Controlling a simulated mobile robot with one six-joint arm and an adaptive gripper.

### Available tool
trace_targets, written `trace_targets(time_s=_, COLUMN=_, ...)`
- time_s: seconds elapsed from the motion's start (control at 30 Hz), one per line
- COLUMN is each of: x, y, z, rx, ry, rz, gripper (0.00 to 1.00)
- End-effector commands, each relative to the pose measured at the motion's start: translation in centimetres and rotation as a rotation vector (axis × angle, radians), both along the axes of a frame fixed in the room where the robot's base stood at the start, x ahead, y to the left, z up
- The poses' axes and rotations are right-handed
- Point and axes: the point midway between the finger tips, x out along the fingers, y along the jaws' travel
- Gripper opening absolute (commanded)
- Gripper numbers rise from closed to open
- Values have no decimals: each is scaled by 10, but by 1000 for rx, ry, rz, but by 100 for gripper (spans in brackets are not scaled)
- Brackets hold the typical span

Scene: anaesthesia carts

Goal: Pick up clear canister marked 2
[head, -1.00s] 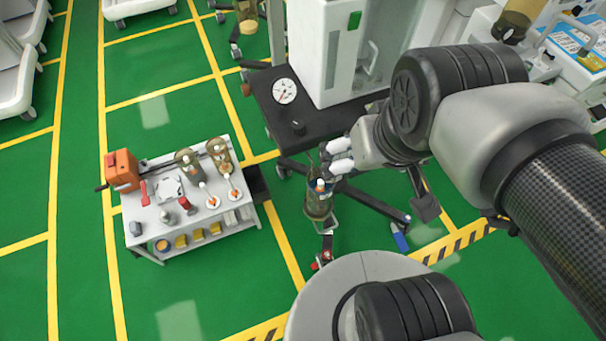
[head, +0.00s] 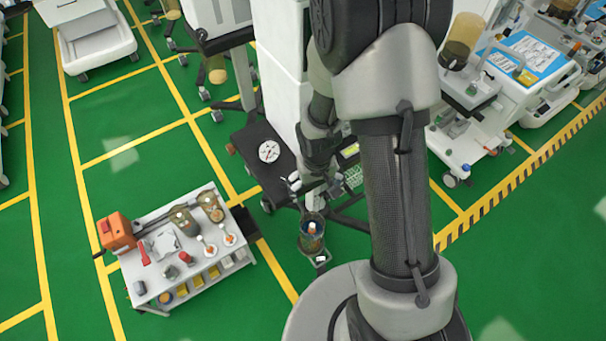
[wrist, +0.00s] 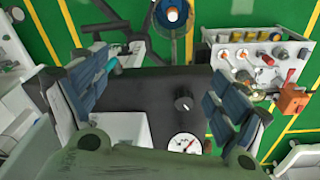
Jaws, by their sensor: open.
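A clear, brownish canister (head: 312,240) with a blue ring inside stands on a low holder beside the dark cart base. Two more clear canisters stand on the white trolley, one at its back edge (head: 183,219) and one to its right (head: 210,206). I cannot read a number on any of them. My gripper (head: 307,190) is open and empty, just above and behind the low canister in the head view. In the wrist view my spread fingers (wrist: 158,85) are over the black cart base, and the low canister (wrist: 172,15) is at the top edge, beyond the fingertips.
The black cart base (head: 262,140) carries a round gauge (head: 269,151) and a knob (wrist: 184,101). A tall white cabinet (head: 280,60) stands on it, close to my arm. The white trolley (head: 205,268) also holds an orange box (head: 116,232) and small items. Green floor is free around the trolley.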

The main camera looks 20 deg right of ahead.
Motion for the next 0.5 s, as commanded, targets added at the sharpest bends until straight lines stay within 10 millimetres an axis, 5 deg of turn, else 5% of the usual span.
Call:
trace_targets(time_s=0.2, x=-22, y=6, z=-56, rx=25, ry=70, rz=4, gripper=90)
trace_targets(time_s=0.5, x=-32, y=9, z=-86, rx=36, ry=86, rz=5, gripper=90)
